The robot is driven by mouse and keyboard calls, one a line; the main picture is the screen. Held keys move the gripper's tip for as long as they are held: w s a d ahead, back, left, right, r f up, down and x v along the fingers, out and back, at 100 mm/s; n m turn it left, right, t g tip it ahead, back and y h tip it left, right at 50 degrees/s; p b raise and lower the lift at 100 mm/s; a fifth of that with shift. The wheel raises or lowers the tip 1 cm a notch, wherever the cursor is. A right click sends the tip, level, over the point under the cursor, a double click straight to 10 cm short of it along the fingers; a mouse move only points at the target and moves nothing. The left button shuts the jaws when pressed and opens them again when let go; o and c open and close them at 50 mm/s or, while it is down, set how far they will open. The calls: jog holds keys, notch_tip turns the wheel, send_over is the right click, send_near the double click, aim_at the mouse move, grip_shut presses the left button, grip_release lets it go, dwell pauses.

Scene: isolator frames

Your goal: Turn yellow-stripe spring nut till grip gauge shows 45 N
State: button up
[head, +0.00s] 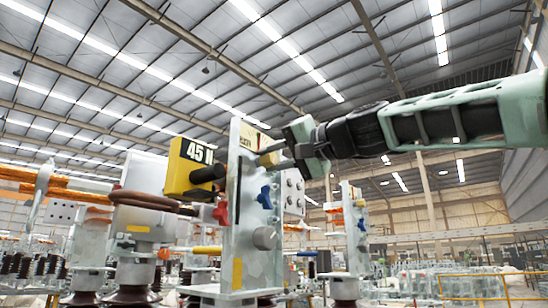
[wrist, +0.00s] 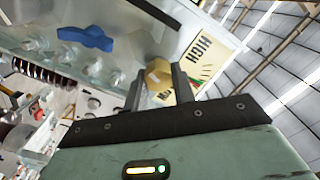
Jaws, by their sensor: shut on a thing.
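A yellow box (head: 186,168) with a black panel reading "45 N" is at the upper left of a pale upright plate (head: 246,235) in the head view. My gripper (head: 275,153) reaches in from the right at the plate's upper part. In the wrist view, my gripper (wrist: 158,88) has its dark fingers on either side of a yellowish nut (wrist: 157,73) and is shut on it. The fingers hide part of the nut, and I cannot make out a stripe on it. Beside it is a cream label (wrist: 206,50) with "HIGH" and coloured marks, partly covered by a finger.
A blue winged knob (head: 265,197) sits on the plate below my gripper, and a red one (head: 220,213) is at its left. A grey round knob (head: 266,238) is lower down. A brown-topped insulator post (head: 140,225) stands at left.

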jog(key=shift+d, duration=0.1)
dwell(0.3)
jog(key=o, duration=1)
jog(key=b+v, duration=0.7)
jog(key=v, duration=1)
jog(key=shift+s+d, duration=0.15)
jog(key=a+f+g+h+p, duration=0.2)
jog(key=a+f+g+h, duration=0.15)
jog(key=f, duration=1.35)
jog(key=a+f+g+h+p, duration=0.1)
jog(key=a+f+g+h, duration=0.3)
jog(key=f, duration=1.2)
jog(key=s+d+f+n+g+h+p, duration=0.1)
jog(key=s+d+f+n+h, duration=0.1)
jog(key=s+f, duration=0.4)
jog(key=s+d+f+n+g+h+p, duration=0.1)
jog(key=s+d+f+n+h, duration=0.1)
jog(key=s+f, duration=0.5)
jog(key=s+d+f+n+g+h+p, duration=0.1)
jog(key=s+d+f+n+h, duration=0.1)
jog(key=s+f, duration=0.5)
jog(key=shift+d+f+n+g, duration=0.1)
jog(key=shift+d+f, duration=0.1)
jog(key=shift+f, duration=0.85)
jog(key=shift+d+f+n+g, duration=0.1)
jog(key=shift+d+f, duration=0.05)
jog(key=shift+f, duration=0.9)
jog(key=shift+d+f+n+g, duration=0.1)
jog(key=shift+d+f, duration=0.1)
jog(key=shift+f, duration=0.9)
